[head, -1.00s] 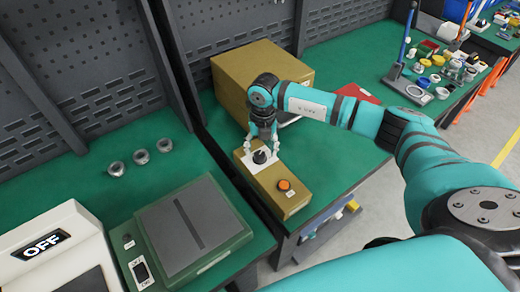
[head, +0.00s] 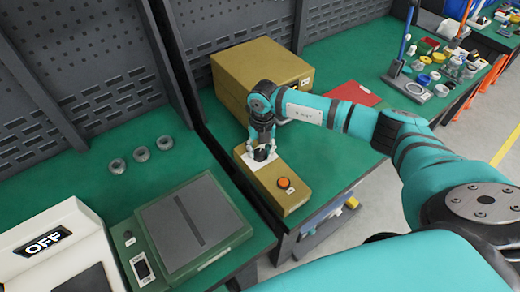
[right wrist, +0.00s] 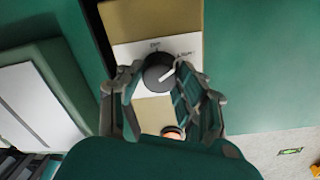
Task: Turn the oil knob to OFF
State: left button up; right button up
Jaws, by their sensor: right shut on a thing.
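The oil knob (right wrist: 158,73) is a round black dial with a white pointer on a white label plate (right wrist: 128,54). In the right wrist view its pointer aims to the upper right, toward small lettering at the right; another small label is above the knob. The plate sits on a gold control box (head: 291,204), where the knob (head: 261,154) also shows in the head view, partly hidden. My right gripper (head: 262,148) points down over the knob, with its fingers (right wrist: 157,80) on either side, shut on it. My left gripper is not in view.
An orange button (head: 284,183) is on the same box. A larger gold box (head: 240,80) stands behind it, with a red flat item (head: 358,93) to its right. A green scale-like device (head: 190,228), several metal rings (head: 141,155) and an OFF display (head: 42,243) are at left.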

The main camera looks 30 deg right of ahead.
aim_at(261, 150)
jog(key=shift+f+n+b, duration=0.15)
jog(key=shift+n+b, duration=1.15)
jog(key=shift+b, duration=0.05)
jog(key=n+b, duration=0.3)
jog(key=shift+w+n, duration=0.1)
jog(key=shift+n, duration=0.2)
jog(key=n+b, duration=0.3)
jog(key=shift+n+b, duration=0.7)
jog(key=shift+n, duration=0.6)
jog(key=shift+r+g, duration=0.2)
jog(key=shift+g, duration=0.1)
jog(key=o, duration=1.2)
jog(key=shift+c, duration=0.2)
notch_tip(261, 150, up, 12)
jog(key=shift+w+d, duration=0.15)
jog(key=shift+d, duration=0.1)
